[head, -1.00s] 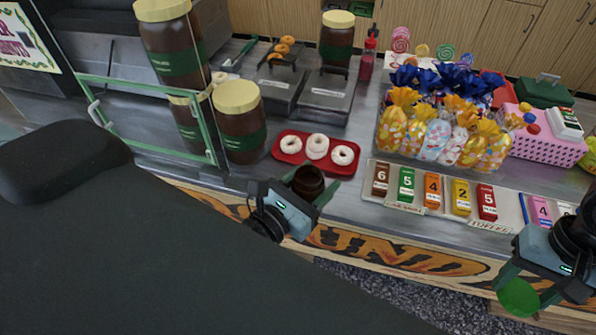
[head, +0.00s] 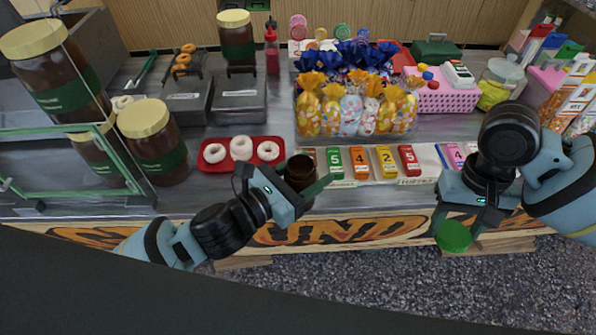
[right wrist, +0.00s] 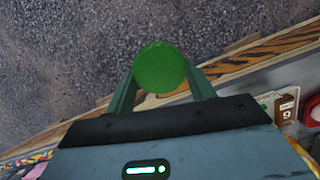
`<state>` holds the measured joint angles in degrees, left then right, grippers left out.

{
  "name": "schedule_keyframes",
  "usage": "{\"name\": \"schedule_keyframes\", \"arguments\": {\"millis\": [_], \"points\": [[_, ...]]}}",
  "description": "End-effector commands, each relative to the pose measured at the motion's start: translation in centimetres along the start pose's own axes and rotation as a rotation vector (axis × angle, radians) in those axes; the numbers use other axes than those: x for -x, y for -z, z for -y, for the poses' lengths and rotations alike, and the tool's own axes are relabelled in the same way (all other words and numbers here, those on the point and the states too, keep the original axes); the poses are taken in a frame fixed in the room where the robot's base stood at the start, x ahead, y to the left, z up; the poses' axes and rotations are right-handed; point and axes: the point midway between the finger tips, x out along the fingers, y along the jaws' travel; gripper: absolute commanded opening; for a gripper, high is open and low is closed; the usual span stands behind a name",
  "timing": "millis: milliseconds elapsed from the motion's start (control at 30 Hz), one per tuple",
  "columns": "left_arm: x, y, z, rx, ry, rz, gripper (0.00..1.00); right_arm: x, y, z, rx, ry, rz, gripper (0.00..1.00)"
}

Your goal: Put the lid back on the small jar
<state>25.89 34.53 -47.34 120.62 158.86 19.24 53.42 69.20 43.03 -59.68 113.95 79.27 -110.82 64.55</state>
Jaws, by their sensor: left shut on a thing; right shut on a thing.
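The small jar (head: 299,171) is dark brown and looks open at the top. My left gripper (head: 306,190) is shut around it and holds it upright near the counter's front edge; whether it touches the counter I cannot tell. The round green lid (head: 453,237) is in my right gripper (head: 461,222), in front of the counter over the gravel floor. In the right wrist view the lid (right wrist: 161,68) sits between the two fingertips (right wrist: 160,84). A gap of open air lies between lid and jar.
A red tray (head: 212,164) with several doughnuts is left of the jar. Numbered toffee bars (head: 387,161) lie behind and right of it. Wrapped sweets (head: 350,113) stand behind. Large brown jars (head: 152,145) and a green-framed glass guard stand at left.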

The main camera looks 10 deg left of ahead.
Motion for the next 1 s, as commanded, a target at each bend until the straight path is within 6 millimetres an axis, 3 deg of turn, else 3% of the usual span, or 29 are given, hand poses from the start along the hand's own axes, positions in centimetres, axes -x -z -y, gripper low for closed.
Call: {"name": "schedule_keyframes", "arguments": {"millis": [467, 667, 1000], "points": [[-0.1, -0.1, 0.1, 0.000, 0.003, 0.001, 0.07, 0.4, 0.4, 0.8, 0.006, 0.001, -0.006, 0.33], [-0.1, -0.1, 0.1, 0.000, 0.003, 0.002, 0.07, 2.5, 2.0, 4.8, 0.036, 0.000, -0.035, 0.33], [-0.1, -0.1, 0.1, 0.000, 0.003, 0.003, 0.07, 8.2, 4.1, 14.7, 0.114, -0.002, -0.100, 0.33]]}}
